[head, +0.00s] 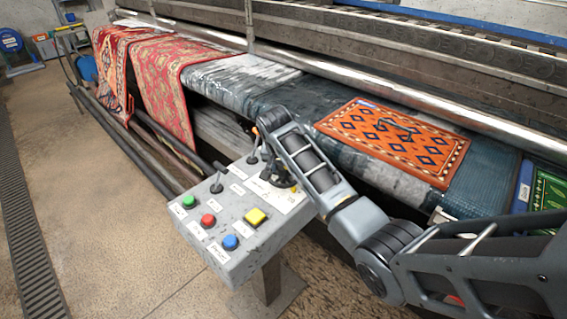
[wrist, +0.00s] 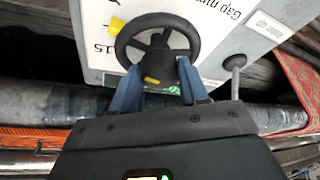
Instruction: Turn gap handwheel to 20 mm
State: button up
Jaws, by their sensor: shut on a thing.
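The black gap handwheel (wrist: 122,45) stands on the grey control box in the wrist view. It has black spokes and a yellow mark on its lower part. My gripper (wrist: 157,80) reaches it with two blue fingers at the lower rim, one on each side, and is shut on it. The dial plate (wrist: 215,30) reads "Gap mm", and "15" shows to the left of the wheel beside a yellow pointer (wrist: 117,24). The other scale numbers are hidden or cut off. In the head view my arm largely covers the dark handwheel (head: 273,180).
An orange rug (head: 395,140) lies on the machine bed behind. Red rugs (head: 165,85) hang at left. Floor at left is clear.

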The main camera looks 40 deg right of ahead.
jog(key=shift+w+r+m+g+h, duration=0.15)
jog(key=shift+m+g+h, duration=0.25)
jog(key=shift+m, duration=1.1)
jog(key=shift+d, duration=0.1)
jog(key=o, duration=1.1)
jog(key=shift+c, duration=0.2)
jog(key=v, duration=0.7)
jog(key=shift+r+b, duration=0.35)
jog(key=shift+b, duration=0.05)
